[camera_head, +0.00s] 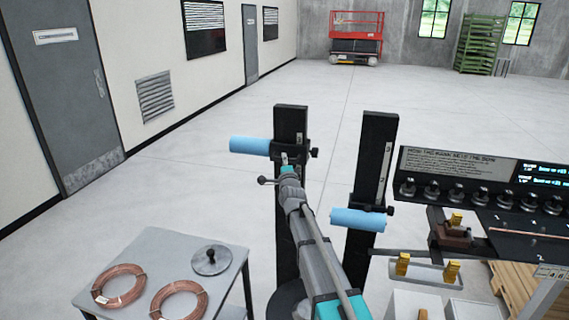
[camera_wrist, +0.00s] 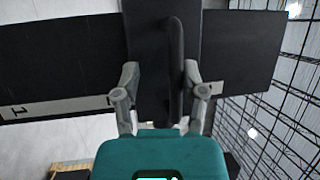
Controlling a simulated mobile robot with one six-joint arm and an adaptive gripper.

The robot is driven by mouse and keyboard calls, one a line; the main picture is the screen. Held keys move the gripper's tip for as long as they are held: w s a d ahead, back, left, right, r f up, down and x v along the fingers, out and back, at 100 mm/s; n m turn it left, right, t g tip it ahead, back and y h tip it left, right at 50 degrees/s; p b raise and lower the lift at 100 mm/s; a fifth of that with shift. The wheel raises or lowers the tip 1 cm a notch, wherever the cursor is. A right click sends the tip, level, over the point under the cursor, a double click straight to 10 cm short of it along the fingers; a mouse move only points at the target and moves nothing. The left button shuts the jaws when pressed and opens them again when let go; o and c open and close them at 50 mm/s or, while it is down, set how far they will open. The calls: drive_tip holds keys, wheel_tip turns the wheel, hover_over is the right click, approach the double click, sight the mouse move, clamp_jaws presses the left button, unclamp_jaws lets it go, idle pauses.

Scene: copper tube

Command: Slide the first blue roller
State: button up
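Two light blue rollers are mounted on two upright black posts in the head view. One roller (camera_head: 250,146) sits higher, on the left post (camera_head: 291,200). The other roller (camera_head: 358,220) sits lower, on the right post (camera_head: 375,160). Each has a black clamp on its post. My gripper (camera_head: 285,160) is at the left post, by the clamp of the higher roller. In the wrist view my gripper (camera_wrist: 160,70) has its fingers apart, with a dark upright bar (camera_wrist: 175,60) between them, nearer the right finger. No blue roller shows in the wrist view.
A grey table (camera_head: 155,245) with copper coils (camera_head: 118,285) and a round disc (camera_head: 211,260) stands at front left. A workbench with a black control panel (camera_head: 460,165) and yellow parts is at the right. Open floor lies behind the posts.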

drive_tip(key=shift+f+b, duration=3.7)
drive_tip(key=shift+f, duration=0.35)
drive_tip(key=r+b+v, duration=0.1)
drive_tip(key=b+v, duration=0.1)
drive_tip(key=v, duration=1.2)
wheel_tip(320, 180, down, 9)
drive_tip(key=s+n+g+y+b, duration=0.1)
drive_tip(key=n+g+b, duration=0.2)
drive_tip(key=n, duration=0.1)
drive_tip(key=shift+s+b, duration=0.2)
drive_tip(key=shift+b, duration=0.15)
drive_tip(key=shift+d+f+n, duration=0.1)
drive_tip(key=shift+n, duration=0.3)
wheel_tip(320, 180, up, 10)
drive_tip(key=n+t+p, duration=0.1)
drive_tip(key=n+p, duration=0.1)
drive_tip(key=n, duration=1.3)
drive_tip(key=w+n+t+h+p, duration=0.1)
drive_tip(key=n+t+p, duration=0.1)
drive_tip(key=n, duration=1.4)
drive_tip(key=shift+w+p, duration=0.3)
drive_tip(key=shift+p, duration=0.15)
